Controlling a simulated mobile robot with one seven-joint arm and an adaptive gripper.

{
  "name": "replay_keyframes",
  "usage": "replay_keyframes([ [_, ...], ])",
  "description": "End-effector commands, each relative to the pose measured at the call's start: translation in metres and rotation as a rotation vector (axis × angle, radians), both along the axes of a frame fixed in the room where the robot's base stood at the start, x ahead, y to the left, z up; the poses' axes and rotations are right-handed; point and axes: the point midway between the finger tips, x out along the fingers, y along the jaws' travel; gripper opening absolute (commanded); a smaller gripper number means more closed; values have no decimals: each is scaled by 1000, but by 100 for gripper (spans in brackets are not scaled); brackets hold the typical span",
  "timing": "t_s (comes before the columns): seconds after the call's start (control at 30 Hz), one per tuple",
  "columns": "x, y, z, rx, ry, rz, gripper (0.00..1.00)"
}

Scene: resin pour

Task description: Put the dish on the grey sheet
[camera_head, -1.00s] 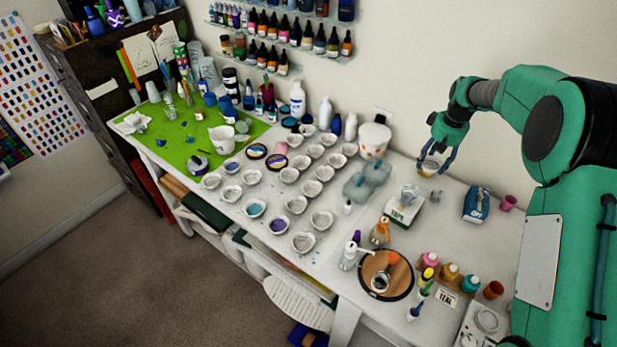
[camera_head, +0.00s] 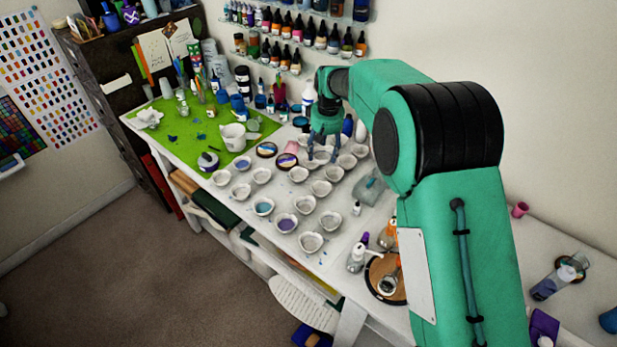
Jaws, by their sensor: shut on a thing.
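My gripper (camera_head: 322,150) is over the back part of the rows of small pale dishes, left of the clear plastic block. It is shut on a small dish (camera_head: 321,157), which is mostly hidden by the fingers and hard to tell from the dishes behind and below it. A pale grey sheet (camera_head: 282,204) appears to lie under the rows of dishes, right of the green mat; its edges are faint. I cannot tell whether the held dish touches the sheet.
Several dishes crowd the sheet, some with blue or purple contents (camera_head: 286,223). The green mat (camera_head: 185,150) with a white cup (camera_head: 233,137) lies to the left. Pump bottles (camera_head: 358,258) and a round wooden board (camera_head: 384,283) stand in front. My arm hides much of the right side.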

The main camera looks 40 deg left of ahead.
Motion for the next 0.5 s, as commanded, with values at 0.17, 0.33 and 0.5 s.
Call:
replay_keyframes([
  [0.17,-52,51,-2,0,0,50,30],
  [0.33,-89,82,-1,2,-1,82,30],
  [0.5,-113,101,-2,2,-1,102,30],
])
